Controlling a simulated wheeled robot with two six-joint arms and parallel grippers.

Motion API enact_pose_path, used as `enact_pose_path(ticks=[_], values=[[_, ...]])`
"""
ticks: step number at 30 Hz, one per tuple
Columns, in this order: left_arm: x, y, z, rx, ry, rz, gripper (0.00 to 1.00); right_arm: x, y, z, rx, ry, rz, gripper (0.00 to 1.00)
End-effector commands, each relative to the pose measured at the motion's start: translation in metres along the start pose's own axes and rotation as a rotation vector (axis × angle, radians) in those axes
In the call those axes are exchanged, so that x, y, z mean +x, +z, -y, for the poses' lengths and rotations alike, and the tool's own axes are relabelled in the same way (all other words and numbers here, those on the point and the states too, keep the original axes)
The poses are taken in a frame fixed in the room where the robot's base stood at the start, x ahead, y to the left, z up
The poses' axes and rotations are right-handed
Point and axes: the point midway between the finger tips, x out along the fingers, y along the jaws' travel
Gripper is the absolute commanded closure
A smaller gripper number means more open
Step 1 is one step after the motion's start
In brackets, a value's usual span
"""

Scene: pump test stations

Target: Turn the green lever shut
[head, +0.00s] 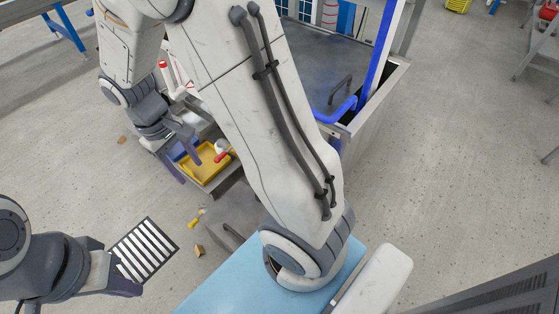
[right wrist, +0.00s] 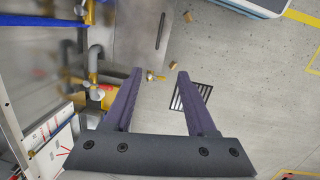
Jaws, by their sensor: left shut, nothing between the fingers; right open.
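I cannot make out a green lever in either view. A red-handled part (head: 222,156) shows by the yellow tray at the test station in the head view. My right gripper (head: 190,168) is open and empty, above and beside that tray. In the right wrist view its two purple fingers (right wrist: 160,75) stand apart with floor and a small brass-coloured fitting beyond them. My left gripper (head: 136,290) is shut and empty at the lower left, over the floor near the striped grate. My right arm hides much of the station in the head view.
The yellow tray (head: 203,164) sits at the station's left. Grey pipes (right wrist: 95,58) with yellow parts stand left of my right gripper. A striped grate (head: 146,250) and small loose pieces lie on open floor.

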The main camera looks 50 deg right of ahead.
Motion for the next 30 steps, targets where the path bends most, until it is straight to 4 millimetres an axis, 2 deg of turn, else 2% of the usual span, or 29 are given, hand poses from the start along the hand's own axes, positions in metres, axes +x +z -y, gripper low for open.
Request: enact_pose_path(ticks=[1,3,5,6,9,12,15,19,23,30], values=[[-0.004,0.000,0.000,0.000,0.000,0.000,1.00,0.019,-0.012,-0.034,0.073,0.006,0.044,0.43],[-0.006,0.000,-0.001,0.000,0.000,0.000,1.00,0.046,-0.022,-0.077,0.155,0.013,0.092,0.43],[-0.009,-0.001,-0.001,0.000,0.000,0.000,1.00,0.073,-0.024,-0.115,0.223,0.016,0.133,0.43],[-0.010,-0.001,-0.001,0.000,0.000,0.000,1.00,0.092,-0.022,-0.139,0.267,0.016,0.159,0.43],[-0.013,-0.001,-0.001,0.000,0.000,0.000,1.00,0.138,-0.008,-0.191,0.360,0.010,0.221,0.43],[-0.015,-0.001,-0.001,0.000,0.000,0.000,1.00,0.178,0.012,-0.227,0.432,-0.001,0.269,0.43],[-0.016,-0.001,-0.001,0.000,0.000,0.000,1.00,0.206,0.030,-0.249,0.480,-0.010,0.302,0.43],[-0.017,-0.001,-0.001,0.000,0.000,0.000,1.00,0.226,0.043,-0.261,0.508,-0.016,0.322,0.43],[-0.013,-0.001,-0.001,0.000,0.000,0.000,1.00,0.241,0.049,-0.261,0.512,-0.018,0.328,0.43],[-0.002,0.000,0.000,0.000,0.000,0.000,1.00,0.283,0.062,-0.256,0.511,-0.019,0.328,0.43]])
